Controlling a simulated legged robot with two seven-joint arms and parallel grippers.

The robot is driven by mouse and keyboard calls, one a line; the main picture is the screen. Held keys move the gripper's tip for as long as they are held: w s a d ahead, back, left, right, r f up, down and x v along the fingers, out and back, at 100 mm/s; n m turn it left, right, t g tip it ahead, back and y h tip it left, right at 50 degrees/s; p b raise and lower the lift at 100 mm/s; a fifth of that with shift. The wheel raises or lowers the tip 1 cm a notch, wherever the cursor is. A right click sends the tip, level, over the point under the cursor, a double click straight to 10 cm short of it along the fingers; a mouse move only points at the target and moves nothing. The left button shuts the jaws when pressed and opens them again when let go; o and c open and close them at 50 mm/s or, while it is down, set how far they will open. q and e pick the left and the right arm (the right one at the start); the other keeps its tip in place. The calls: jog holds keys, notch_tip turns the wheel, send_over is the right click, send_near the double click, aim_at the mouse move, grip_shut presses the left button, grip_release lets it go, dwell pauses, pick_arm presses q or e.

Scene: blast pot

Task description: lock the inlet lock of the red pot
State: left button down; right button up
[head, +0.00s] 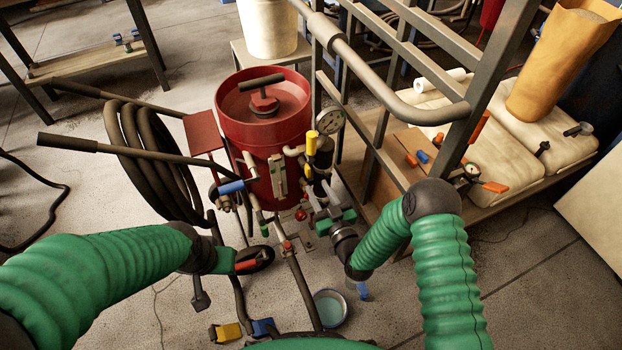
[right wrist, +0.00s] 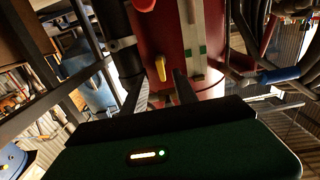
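The red pot (head: 262,150) stands on the floor in the middle of the head view, with a dark T-handle (head: 262,90) on its lid. Valves and pipes run down its front and right side. My right gripper (head: 310,200) is just in front of these fittings. In the right wrist view its two dark fingers (right wrist: 158,92) are apart, with a small yellow lever (right wrist: 160,68) seen between and beyond them; contact cannot be told. Which fitting is the inlet lock is not clear. My left gripper (head: 247,265) is low at the left, near a red-handled part; its fingers are unclear.
A coiled dark hose (head: 150,155) and long cart handles (head: 70,142) are left of the pot. A metal frame (head: 390,100) and a pressure gauge (head: 330,121) are close on the right. A round bowl (head: 330,308) lies on the floor in front.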

aim_at(310, 174)
jog(key=b+x, duration=0.1)
jog(key=x, duration=0.5)
jog(key=shift+a, duration=0.15)
grip_shut()
